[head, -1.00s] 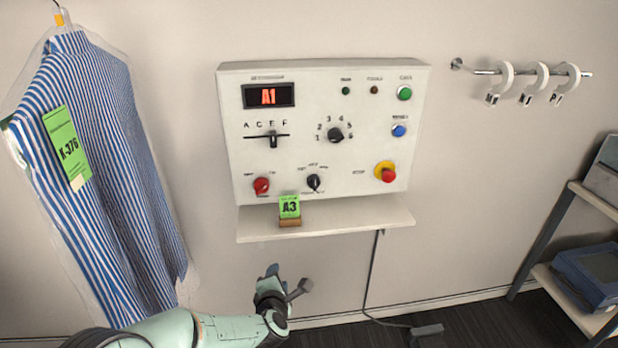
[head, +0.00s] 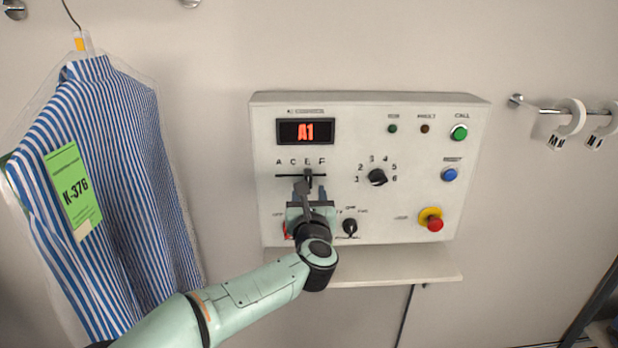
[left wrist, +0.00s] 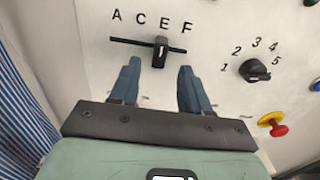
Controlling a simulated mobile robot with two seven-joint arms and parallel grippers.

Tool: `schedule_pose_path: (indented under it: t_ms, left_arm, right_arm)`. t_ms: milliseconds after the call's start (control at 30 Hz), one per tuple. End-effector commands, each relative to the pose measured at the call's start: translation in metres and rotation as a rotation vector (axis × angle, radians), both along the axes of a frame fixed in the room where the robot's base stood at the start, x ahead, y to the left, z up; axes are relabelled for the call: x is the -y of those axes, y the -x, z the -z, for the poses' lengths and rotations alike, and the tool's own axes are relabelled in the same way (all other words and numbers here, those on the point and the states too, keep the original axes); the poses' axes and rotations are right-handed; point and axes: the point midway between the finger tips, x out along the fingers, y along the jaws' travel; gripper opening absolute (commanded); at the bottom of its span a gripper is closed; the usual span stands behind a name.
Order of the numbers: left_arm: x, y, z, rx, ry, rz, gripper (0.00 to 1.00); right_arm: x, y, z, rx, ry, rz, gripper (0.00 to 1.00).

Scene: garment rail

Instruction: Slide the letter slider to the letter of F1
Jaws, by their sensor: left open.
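The letter slider (head: 308,178) is a black handle on a horizontal slot below the letters A, C, E, F. In the left wrist view the slider (left wrist: 160,52) stands by the letter E, left of F. My left gripper (head: 309,192) is in front of the panel, just below the slider. In the left wrist view the left gripper's blue fingers (left wrist: 158,80) are apart, with the slider beyond and between their tips; I cannot tell whether they touch it. My right gripper is not in view.
The panel (head: 270,225) also has a number knob (head: 377,177), a green button (head: 459,132), a blue button (head: 449,174) and a red stop button (head: 435,224). A shelf (head: 400,268) juts out below. A striped shirt (head: 125,170) hangs at left, a hook rail (head: 550,110) at right.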

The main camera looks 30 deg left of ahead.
Motion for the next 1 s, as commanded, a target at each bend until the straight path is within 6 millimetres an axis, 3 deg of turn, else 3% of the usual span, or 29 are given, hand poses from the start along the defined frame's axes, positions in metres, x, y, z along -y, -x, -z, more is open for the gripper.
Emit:
schedule_pose_path:
  t_ms: [100,300,733,900,1000]
  left_arm:
    - [-0.013,-0.022,-0.002,-0.001,0.0,-0.001,0.47]
    - [-0.028,-0.046,-0.001,-0.001,0.0,-0.001,0.47]
    - [-0.033,-0.054,0.001,-0.002,-0.003,0.001,0.47]
    - [-0.033,-0.054,0.0,-0.002,-0.003,0.001,0.0]
    - [-0.033,-0.054,0.0,-0.002,-0.003,0.001,0.0]
  right_arm:
    - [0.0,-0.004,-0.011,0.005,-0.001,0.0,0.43]
    - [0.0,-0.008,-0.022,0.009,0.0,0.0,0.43]
    - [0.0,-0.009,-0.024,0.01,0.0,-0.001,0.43]
    - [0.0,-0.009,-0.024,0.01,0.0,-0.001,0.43]
    - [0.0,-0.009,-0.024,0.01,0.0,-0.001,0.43]
